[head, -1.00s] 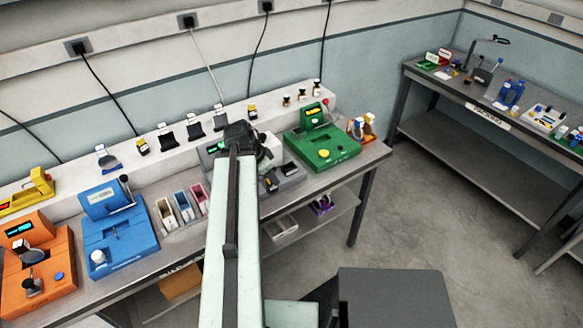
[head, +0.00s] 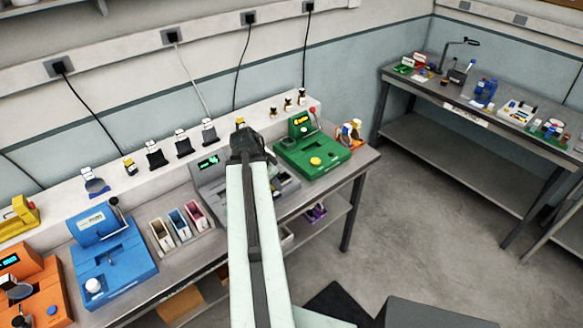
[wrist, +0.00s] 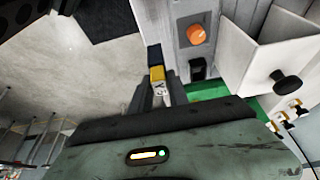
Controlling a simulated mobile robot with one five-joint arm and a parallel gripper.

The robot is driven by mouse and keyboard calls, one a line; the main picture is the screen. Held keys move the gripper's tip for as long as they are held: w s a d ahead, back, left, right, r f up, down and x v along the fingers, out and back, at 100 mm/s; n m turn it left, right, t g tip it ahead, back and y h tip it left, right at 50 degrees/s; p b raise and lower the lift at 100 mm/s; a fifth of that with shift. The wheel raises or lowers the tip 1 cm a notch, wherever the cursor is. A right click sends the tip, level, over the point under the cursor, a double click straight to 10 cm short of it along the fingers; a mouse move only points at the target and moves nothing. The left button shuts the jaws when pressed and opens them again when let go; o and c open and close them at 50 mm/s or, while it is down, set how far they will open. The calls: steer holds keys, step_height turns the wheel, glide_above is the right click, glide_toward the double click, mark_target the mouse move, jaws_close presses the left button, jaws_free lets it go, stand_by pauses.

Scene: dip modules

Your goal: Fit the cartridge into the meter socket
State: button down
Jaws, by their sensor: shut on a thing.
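A grey meter (head: 207,182) with a small green display stands on the bench in the head view, partly behind my arm. In the wrist view a grey housing (wrist: 188,12) carries an orange knob and a dark socket-like opening (wrist: 198,69). My gripper (wrist: 159,86) is shut on a small cartridge (wrist: 157,74) with a yellow face and a dark end. The cartridge is left of the dark opening in the wrist view and looks apart from it; height cannot be told. My arm hides the fingertips and held cartridge in the head view.
A green device (head: 318,160) stands right of my arm. Three coloured bins (head: 182,222) and a blue device (head: 110,262) stand left. The back ledge holds black holders (head: 183,143) and another yellow-black piece (head: 130,166). Open floor (head: 400,225) lies right of the bench.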

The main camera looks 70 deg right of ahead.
steer(key=d+f+b, duration=0.1)
steer(key=d, duration=0.3)
steer(key=w+d+f+b, duration=0.1)
steer(key=d+f+b, duration=0.1)
steer(key=d, duration=0.2)
steer(key=d+f+b, duration=0.2)
steer(key=d, duration=0.3)
steer(key=shift+w, duration=0.25)
steer(key=shift+w+f, duration=0.1)
steer(key=shift+r, duration=0.2)
steer(key=shift+f, duration=0.15)
steer(key=c, duration=1.7)
jaws_free()
steer(key=shift+f, duration=0.1)
steer(key=o, duration=0.4)
steer(key=shift+o, duration=0.2)
